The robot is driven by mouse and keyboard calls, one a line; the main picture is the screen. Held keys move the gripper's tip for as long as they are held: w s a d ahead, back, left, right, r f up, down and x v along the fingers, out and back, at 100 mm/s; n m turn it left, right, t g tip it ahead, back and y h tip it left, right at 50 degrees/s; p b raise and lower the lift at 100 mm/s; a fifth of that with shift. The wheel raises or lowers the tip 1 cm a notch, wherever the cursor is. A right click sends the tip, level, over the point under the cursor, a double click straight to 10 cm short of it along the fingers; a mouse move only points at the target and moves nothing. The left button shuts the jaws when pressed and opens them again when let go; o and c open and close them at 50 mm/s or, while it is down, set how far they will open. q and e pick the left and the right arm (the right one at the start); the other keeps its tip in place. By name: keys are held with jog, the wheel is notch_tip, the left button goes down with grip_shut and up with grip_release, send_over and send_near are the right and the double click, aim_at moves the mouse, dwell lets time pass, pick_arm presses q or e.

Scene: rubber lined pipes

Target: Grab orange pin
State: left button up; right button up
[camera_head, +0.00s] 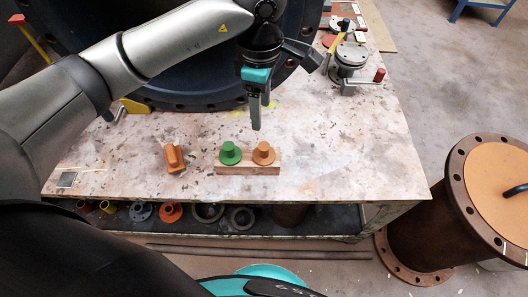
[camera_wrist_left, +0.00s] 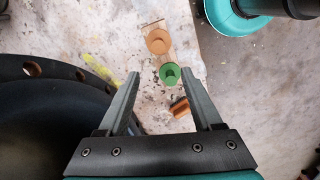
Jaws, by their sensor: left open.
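An orange pin (camera_head: 263,150) with a wide flange stands upright at the right end of a wooden block (camera_head: 248,170) on the table. A green pin (camera_head: 230,152) stands at the block's left end. Another orange piece (camera_head: 174,158) lies on the table left of the block. In the left wrist view the orange pin (camera_wrist_left: 158,40) is beyond the fingertips, with the green pin (camera_wrist_left: 170,74) between them in the picture and the loose orange piece (camera_wrist_left: 180,107) lower. My left gripper (camera_head: 256,128) is open and empty, pointing down above and behind the block. My right gripper is out of view.
A large dark flanged pipe (camera_head: 190,65) stands behind the block. A valve fitting (camera_head: 350,60) is at the table's back right. A rusty pipe (camera_head: 440,230) stands on the floor at right. The table (camera_head: 350,150) right of the block is clear.

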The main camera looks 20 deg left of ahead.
pick_arm(q)
notch_tip(320, 180, down, 4)
jog(key=r, duration=0.1)
jog(key=b, duration=0.2)
send_over(263, 146)
jog(key=f, duration=0.5)
jog(key=shift+s+a+f, duration=0.1)
jog(key=shift+s+f, duration=0.1)
jog(key=shift+w+d+f+b, duration=0.1)
jog(key=shift+f+b, duration=0.4)
jog(key=shift+f, duration=0.7)
jog(key=shift+w+d+f+b, duration=0.1)
jog(key=shift+f+b, duration=0.35)
jog(key=shift+f, duration=1.45)
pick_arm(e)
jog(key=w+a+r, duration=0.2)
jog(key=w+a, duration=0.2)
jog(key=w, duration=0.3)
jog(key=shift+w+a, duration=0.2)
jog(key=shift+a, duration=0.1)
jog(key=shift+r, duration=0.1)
pick_arm(q)
grip_shut()
